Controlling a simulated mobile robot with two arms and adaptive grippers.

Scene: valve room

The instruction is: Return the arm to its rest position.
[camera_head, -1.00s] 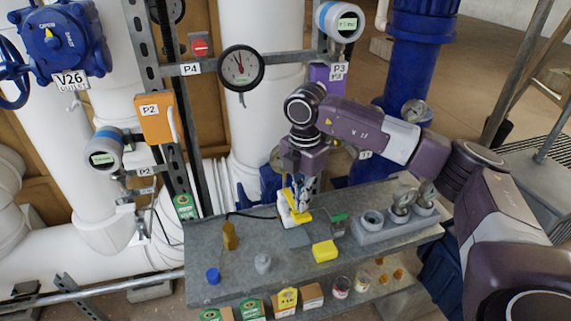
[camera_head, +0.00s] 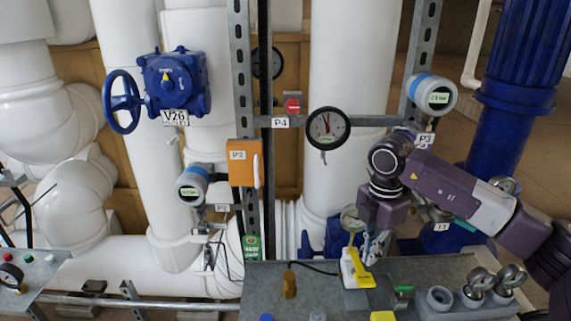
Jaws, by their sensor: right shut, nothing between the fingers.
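My right arm comes in from the right, with its purple and grey links bent at the elbow and the forearm running left. My right gripper (camera_head: 372,248) hangs downward over the grey workbench (camera_head: 262,285), shut and empty. Whether the fingertips touch the device cannot be told. My left gripper is not in view.
The bench also bears a brown bottle-like object (camera_head: 289,284), a green item (camera_head: 403,289) and gauges in a grey holder (camera_head: 472,294). Behind stand white pipes, gauge P4 (camera_head: 328,128), an orange box (camera_head: 244,163), blue valve V26 (camera_head: 174,82) and a blue pipe (camera_head: 513,90).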

